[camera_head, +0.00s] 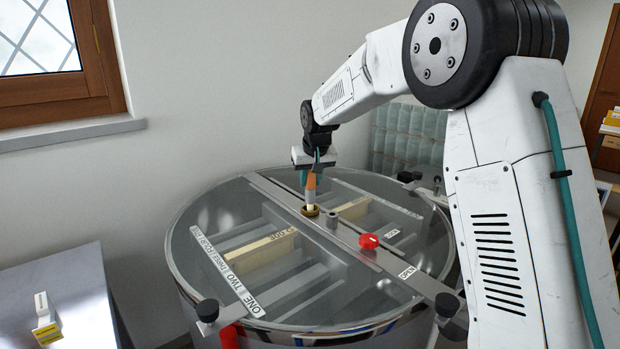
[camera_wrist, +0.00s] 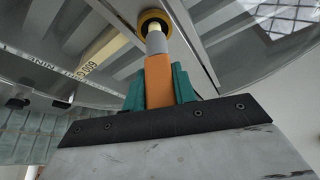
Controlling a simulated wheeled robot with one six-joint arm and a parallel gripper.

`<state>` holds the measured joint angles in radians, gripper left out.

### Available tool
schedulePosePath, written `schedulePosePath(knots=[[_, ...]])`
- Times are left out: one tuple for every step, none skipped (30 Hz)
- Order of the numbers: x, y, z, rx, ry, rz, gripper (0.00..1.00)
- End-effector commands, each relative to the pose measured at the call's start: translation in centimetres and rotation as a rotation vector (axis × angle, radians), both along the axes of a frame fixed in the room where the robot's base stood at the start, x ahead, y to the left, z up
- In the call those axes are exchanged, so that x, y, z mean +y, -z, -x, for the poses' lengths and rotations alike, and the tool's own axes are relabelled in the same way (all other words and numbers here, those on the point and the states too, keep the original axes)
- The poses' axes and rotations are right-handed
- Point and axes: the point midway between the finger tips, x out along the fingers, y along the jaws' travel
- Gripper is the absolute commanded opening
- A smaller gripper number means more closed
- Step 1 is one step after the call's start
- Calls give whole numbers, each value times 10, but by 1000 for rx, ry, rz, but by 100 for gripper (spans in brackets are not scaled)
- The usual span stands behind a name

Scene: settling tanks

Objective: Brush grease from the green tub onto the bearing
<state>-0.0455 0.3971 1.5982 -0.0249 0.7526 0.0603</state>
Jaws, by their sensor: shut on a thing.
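My gripper (camera_head: 309,179) is above the round tank. Its teal fingers, also in the wrist view (camera_wrist: 160,88), are shut on the orange handle of a brush (camera_wrist: 158,78). The brush points down, with a grey ferrule and pale bristles. The brass ring-shaped bearing (camera_head: 311,212) sits on the bar across the tank top; it also shows in the wrist view (camera_wrist: 145,17). The bristle end is at the bearing's opening; I cannot tell whether it touches. I see no green tub in either view.
The tank's clear lid (camera_head: 200,235) has a metal crossbar, a red knob (camera_head: 369,241), a small grey cylinder (camera_head: 333,222) and black clamps (camera_head: 207,311) at the rim. A grey bench (camera_head: 75,300) with a yellow-labelled white item (camera_head: 45,318) stands left. A wall and window are behind.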

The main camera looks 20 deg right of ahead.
Motion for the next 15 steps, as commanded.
schedulePosePath(knots=[[0,1,0,0,0,0,4],[0,1,0,0,0,0,4],[0,1,0,0,0,0,4],[0,1,0,0,0,0,4],[0,1,0,0,0,0,4],[0,1,0,0,0,0,4],[-1,1,0,0,0,0,4],[-1,1,0,0,0,0,4],[-2,1,-1,0,0,0,4],[-2,1,-1,0,0,0,4],[-3,1,-1,1,0,0,4],[-4,1,-2,1,1,0,4],[-5,1,-2,1,1,0,4],[-6,1,-2,1,1,0,4],[-7,1,-3,1,1,0,4]])
